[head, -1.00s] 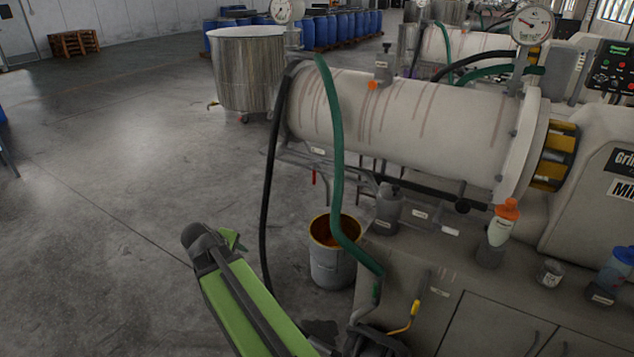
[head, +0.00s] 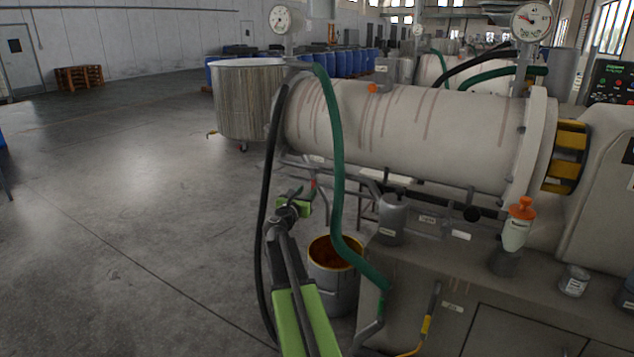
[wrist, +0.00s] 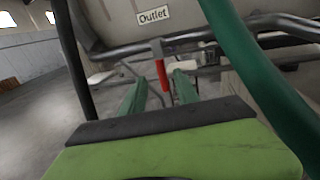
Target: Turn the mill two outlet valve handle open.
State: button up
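The outlet valve handle (wrist: 161,75) is a red lever. It hangs straight down from a grey pipe under the mill drum, below a label (wrist: 153,16) reading "Outlet". In the head view only a bit of the red handle (head: 314,184) shows behind my gripper (head: 297,200). In the wrist view my gripper (wrist: 160,88) is open, with its green fingers apart. The handle appears between and beyond the fingertips. I see no contact, and the exact gap cannot be told. The mill number is not readable.
A green hose (head: 337,160) hangs close right of my gripper, a black hose (head: 268,200) close left. A bucket (head: 335,275) stands below. The mill drum (head: 420,125) is above, and a steel tank (head: 245,100) behind. The floor at left is clear.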

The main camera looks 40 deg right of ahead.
aim_at(314, 182)
jog(key=x, duration=0.9)
jog(key=shift+w+d, duration=0.15)
jog(key=shift+d, duration=0.2)
jog(key=shift+c, duration=0.5)
grip_shut()
jog(key=shift+w+a, duration=0.1)
